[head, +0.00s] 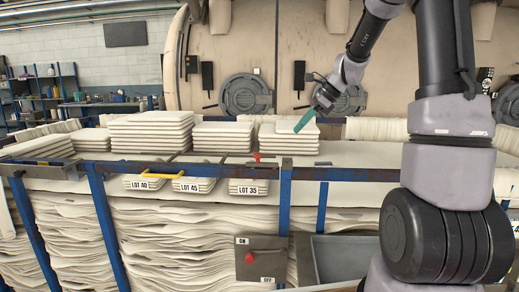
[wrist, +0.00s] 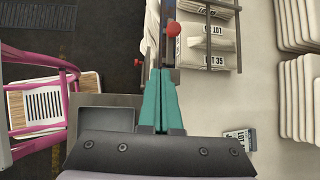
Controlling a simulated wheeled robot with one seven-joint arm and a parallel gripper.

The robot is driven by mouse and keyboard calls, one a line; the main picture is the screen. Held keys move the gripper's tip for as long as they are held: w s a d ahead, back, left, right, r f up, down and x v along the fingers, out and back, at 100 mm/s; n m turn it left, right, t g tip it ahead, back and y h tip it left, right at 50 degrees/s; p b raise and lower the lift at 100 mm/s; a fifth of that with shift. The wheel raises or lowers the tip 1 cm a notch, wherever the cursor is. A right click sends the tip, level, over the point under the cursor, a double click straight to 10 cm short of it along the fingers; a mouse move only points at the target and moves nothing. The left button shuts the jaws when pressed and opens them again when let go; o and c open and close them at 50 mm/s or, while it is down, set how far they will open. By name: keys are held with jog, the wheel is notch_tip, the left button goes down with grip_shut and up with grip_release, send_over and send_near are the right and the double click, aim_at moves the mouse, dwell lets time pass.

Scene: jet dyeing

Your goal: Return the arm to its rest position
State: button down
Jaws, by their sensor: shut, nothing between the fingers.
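My gripper (head: 300,124) is raised above the fabric-covered work surface, with its green fingers angled down and to the left. In the wrist view its two fingers (wrist: 161,75) lie side by side, shut, with nothing held between them. In the head view my arm reaches up from the right side and bends down towards the gripper. A red knob (head: 256,157) stands on the blue rail just below and left of the fingertips. It also shows in the wrist view (wrist: 173,27), ahead of the fingers and apart from them as far as I can tell.
Stacks of folded cream fabric (head: 152,132) stand behind the blue rail (head: 220,172). Labelled LOT bundles (head: 248,184) sit by the rail. An ON/OFF panel with a red lever (head: 250,258) is below, beside a grey tray (head: 345,260). A pink-framed cart (wrist: 42,105) stands at left.

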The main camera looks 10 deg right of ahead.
jog(key=s+d+r+n+t+h, duration=0.1)
jog(key=s+r+n, duration=0.3)
jog(key=s+n, duration=0.4)
jog(key=s+r+n+t+h, duration=0.3)
jog(key=s+n, duration=0.5)
jog(key=s, duration=1)
notch_tip(320, 180, up, 2)
jog(key=shift+s+d+r+h, duration=0.15)
jog(key=shift+s+d+h, duration=0.15)
jog(key=shift+h, duration=0.2)
jog(key=c, duration=1.5)
grip_release()
jog(key=shift+c, duration=0.2)
